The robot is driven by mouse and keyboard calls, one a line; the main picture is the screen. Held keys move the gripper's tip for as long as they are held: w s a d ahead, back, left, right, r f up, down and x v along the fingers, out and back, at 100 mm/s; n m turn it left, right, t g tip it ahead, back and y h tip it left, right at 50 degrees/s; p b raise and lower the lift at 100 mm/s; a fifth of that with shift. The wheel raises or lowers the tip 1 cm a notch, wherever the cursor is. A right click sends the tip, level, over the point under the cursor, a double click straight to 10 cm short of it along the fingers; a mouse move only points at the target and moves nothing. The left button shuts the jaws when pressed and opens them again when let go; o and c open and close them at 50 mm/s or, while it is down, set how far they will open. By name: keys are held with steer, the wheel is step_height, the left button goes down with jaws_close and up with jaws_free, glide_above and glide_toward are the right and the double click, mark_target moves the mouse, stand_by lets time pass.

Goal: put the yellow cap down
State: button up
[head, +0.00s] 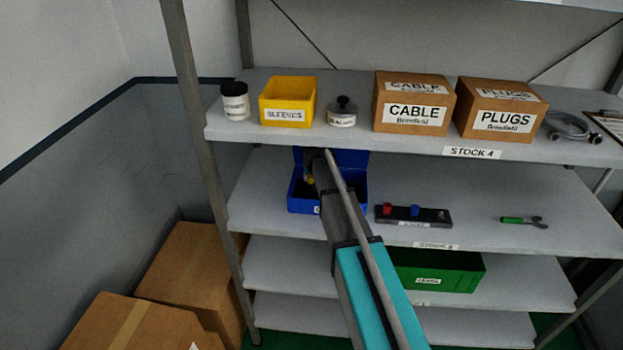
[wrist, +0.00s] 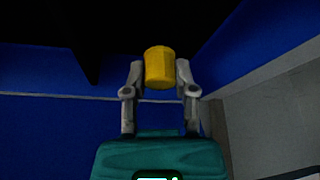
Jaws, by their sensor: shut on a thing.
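The yellow cap (wrist: 160,66) is held between the two fingers of my gripper (wrist: 160,76), which is shut on it. In the wrist view blue walls of the blue box (wrist: 50,120) lie around and beyond the cap. In the head view the blue box (head: 301,196) stands on the second shelf, with a raised blue panel at its back. My arm reaches into or over it and hides much of it. A small bit of yellow shows at the box. Whether the cap touches the box cannot be told.
A dark rack (head: 430,216) with a red and a blue cap lies right of the box. Green-handled pliers (head: 520,221) lie further right. The upper shelf (head: 350,142) holds a yellow bin (head: 287,93), jars and cartons. A green crate (head: 440,272) stands below.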

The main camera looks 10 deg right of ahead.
steer(key=shift+f+b, duration=0.6)
stand_by(0.3)
steer(key=o, duration=0.7)
steer(key=shift+r, duration=0.15)
steer(key=shift+r+p, duration=0.65)
steer(key=shift+p, duration=0.15)
steer(key=shift+p+v, duration=1.05)
steer(key=shift+v, duration=0.1)
steer(key=s, duration=1.2)
steer(key=shift+s+r, duration=0.15)
